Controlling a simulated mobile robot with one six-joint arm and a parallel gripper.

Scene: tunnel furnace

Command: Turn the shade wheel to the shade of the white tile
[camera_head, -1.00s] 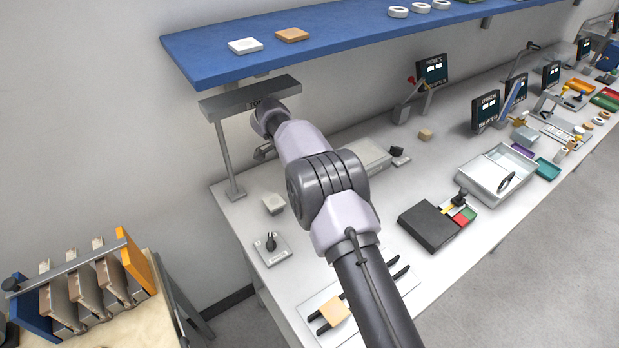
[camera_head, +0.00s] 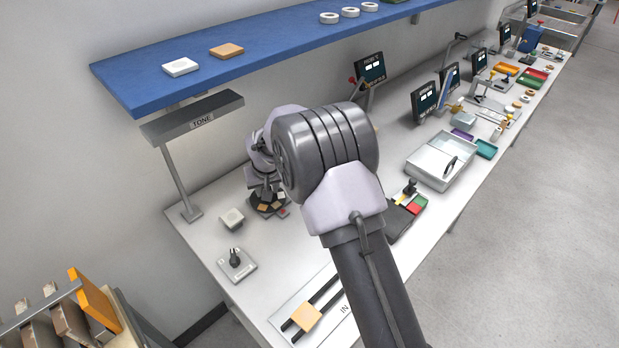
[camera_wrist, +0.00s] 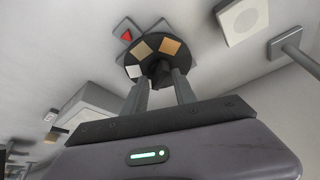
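The shade wheel (camera_wrist: 152,58) is a dark disc with pale, tan and brown patches and a dark centre knob. A red triangle (camera_wrist: 126,36) sits just beyond its rim in the wrist view. The wheel (camera_head: 268,204) is partly hidden by my arm in the head view. My gripper (camera_wrist: 161,78) is over the wheel, its fingers apart on either side of the knob; contact is unclear. Another white tile (camera_head: 180,67) lies on the shelf.
The blue shelf (camera_head: 260,45) is above. A small plate with a black knob (camera_head: 236,262) and a rail with an orange block (camera_head: 306,317) are nearer. Trays and displays line the bench at right.

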